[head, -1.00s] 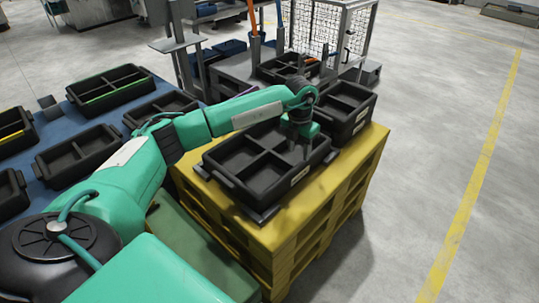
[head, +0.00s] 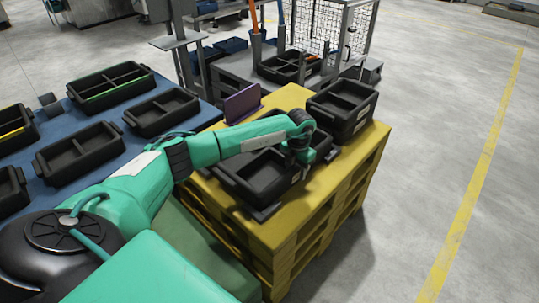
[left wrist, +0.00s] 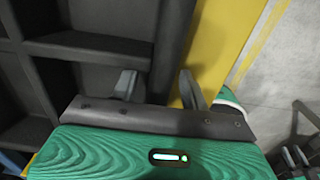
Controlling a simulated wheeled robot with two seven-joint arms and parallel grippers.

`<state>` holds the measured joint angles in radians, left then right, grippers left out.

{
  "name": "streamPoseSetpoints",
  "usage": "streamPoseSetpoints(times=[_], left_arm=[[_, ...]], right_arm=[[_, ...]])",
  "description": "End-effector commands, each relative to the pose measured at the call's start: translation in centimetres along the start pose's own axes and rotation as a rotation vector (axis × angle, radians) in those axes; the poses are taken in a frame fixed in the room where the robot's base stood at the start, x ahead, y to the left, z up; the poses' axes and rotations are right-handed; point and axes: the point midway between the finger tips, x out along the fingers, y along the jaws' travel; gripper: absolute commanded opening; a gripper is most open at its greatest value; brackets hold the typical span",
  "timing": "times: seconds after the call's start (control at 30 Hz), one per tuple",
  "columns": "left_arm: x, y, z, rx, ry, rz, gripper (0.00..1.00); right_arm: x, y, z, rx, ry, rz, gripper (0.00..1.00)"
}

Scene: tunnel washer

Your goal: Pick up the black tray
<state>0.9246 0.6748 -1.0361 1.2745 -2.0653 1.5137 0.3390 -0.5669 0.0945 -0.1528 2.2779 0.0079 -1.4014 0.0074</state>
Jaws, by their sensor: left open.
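A black tray (head: 235,192) with compartments lies on a yellow pallet (head: 300,225). My left forearm and wrist cover part of it in the head view. My left gripper (head: 301,158) is low at the tray's right end. In the left wrist view the open fingers (left wrist: 158,88) straddle a dark wall of the tray (left wrist: 172,35), one finger on each side. The finger over the compartment side looks close to the wall; contact cannot be told.
More black trays (head: 343,105) are stacked at the pallet's back right. Several trays, such as one at the left (head: 80,152), rest on a blue surface. A purple panel (head: 242,103) stands behind my arm. Grey floor at the right is clear.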

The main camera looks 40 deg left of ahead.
Motion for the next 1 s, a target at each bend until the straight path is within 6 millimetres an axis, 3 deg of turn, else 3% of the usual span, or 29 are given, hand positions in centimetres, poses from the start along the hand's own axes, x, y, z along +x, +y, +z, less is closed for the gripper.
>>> streamPoseSetpoints(times=[0.1,0.33,0.57,0.6,1.0], left_arm=[[1.59,0.06,-0.05,-0.002,0.001,0.0,0.45],[1.8,0.07,-0.02,-0.001,-0.001,0.0,0.45],[1.78,0.07,-0.02,-0.001,-0.001,0.0,0.02],[1.78,0.07,-0.02,-0.001,-0.001,0.0,0.0],[1.0,0.11,0.08,-0.001,-0.003,0.001,0.0]], right_arm=[[-0.33,-0.02,0.05,0.0,0.003,0.0,0.36],[-0.41,-0.05,0.36,0.001,-0.005,-0.001,0.36],[-0.31,-0.02,0.31,0.001,-0.005,0.0,0.36],[-0.31,-0.01,0.25,0.001,-0.003,0.0,0.36],[-0.42,0.11,-0.56,0.0,0.013,0.002,0.36]])
